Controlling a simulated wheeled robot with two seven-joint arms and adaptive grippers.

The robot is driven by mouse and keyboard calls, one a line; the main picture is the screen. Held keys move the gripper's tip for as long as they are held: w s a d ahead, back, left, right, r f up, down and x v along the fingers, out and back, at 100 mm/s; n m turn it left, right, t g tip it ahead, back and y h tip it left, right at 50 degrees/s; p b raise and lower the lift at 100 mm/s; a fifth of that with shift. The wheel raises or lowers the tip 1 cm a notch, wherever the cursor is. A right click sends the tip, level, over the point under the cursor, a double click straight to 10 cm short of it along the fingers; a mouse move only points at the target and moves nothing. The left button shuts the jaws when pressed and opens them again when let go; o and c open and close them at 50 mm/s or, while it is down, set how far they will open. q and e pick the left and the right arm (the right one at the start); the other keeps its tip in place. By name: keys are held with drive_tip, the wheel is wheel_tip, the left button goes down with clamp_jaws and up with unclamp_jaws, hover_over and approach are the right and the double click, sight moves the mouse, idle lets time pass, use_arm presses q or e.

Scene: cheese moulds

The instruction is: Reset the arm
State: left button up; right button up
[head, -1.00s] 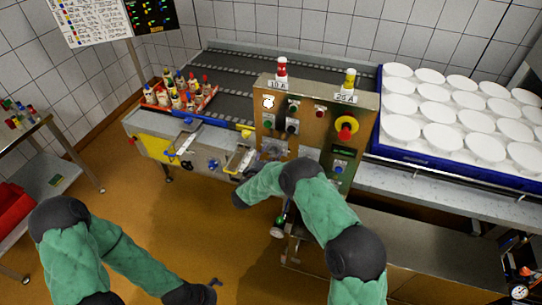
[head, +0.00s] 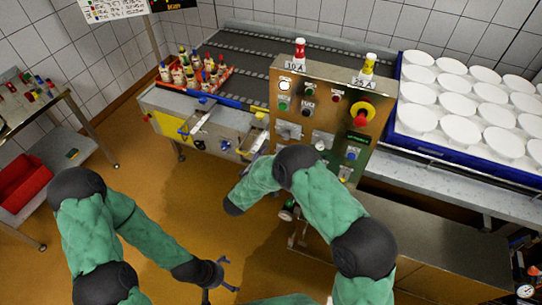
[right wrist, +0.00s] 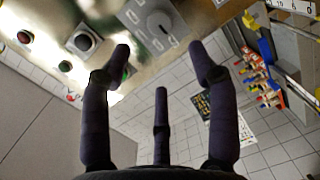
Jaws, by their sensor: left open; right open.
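My left gripper (head: 222,278) hangs low over the brown floor at bottom centre of the head view. Its dark fingers are spread and empty, clear of the machine. My right arm (head: 320,205) bends up in front of the control panel (head: 318,105). Its gripper is not visible in the head view. In the right wrist view my right gripper (right wrist: 160,62) has its dark fingers spread with nothing between them. They point towards the panel (right wrist: 200,15), where a grey rotary knob (right wrist: 158,22) and round buttons show beyond the fingertips. I cannot tell whether any fingertip touches it.
A crate of bottles (head: 171,82) stands at the conveyor's left end. White round moulds (head: 460,129) fill a blue tray (head: 465,152) at right. A side table with a red bin (head: 22,185) stands at left. The floor (head: 165,220) between is clear.

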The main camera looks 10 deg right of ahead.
drive_tip(key=shift+f, duration=0.1)
drive_tip(key=s+f+m+g+y+b, duration=0.2)
drive_tip(key=s+f+y+b, duration=0.25)
drive_tip(key=f, duration=0.75)
drive_tip(key=s+f+m+g+y+b, duration=0.25)
drive_tip(key=s+f+y, duration=0.2)
drive_tip(key=f, duration=0.65)
drive_tip(key=s+a+f+m+g+y+b, duration=0.1)
drive_tip(key=s+f+m+g+y+b, duration=0.1)
drive_tip(key=s, duration=1)
drive_tip(key=s+a+f+m+g+y+b, duration=0.2)
drive_tip(key=s+f+g, duration=0.4)
drive_tip(key=s, duration=0.6)
drive_tip(key=shift+s+f+m+y+b, duration=0.15)
drive_tip(key=shift+f+m+y+b, duration=0.6)
drive_tip(key=shift+m, duration=0.5)
